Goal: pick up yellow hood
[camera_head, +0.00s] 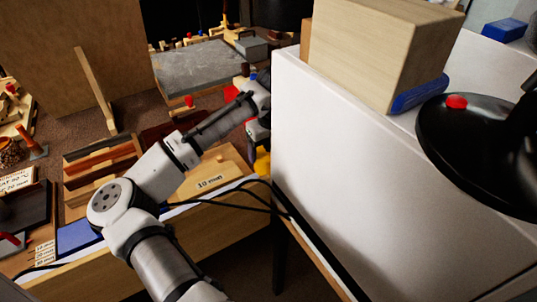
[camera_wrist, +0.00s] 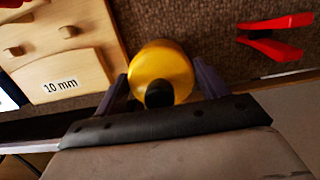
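The yellow hood (camera_wrist: 160,68) shows in the wrist view as a rounded, shiny yellow body with a dark round part on its near side. It lies between the two dark fingers of my gripper (camera_wrist: 163,80). The fingers are spread, one on each side, and small gaps seem to show between them and the hood. In the head view, a small part of the yellow hood (camera_head: 262,163) shows at the bench's front edge beside the white box-like block. My gripper is mostly hidden there behind my arm and that block.
A wooden piece marked 10 mm (camera_wrist: 75,55) lies just left of the hood. A red two-pronged tool (camera_wrist: 272,38) lies to its right on the brown bench surface. A large white block (camera_head: 370,165) stands close on the right in the head view. Black cables (camera_head: 235,192) hang near the bench edge.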

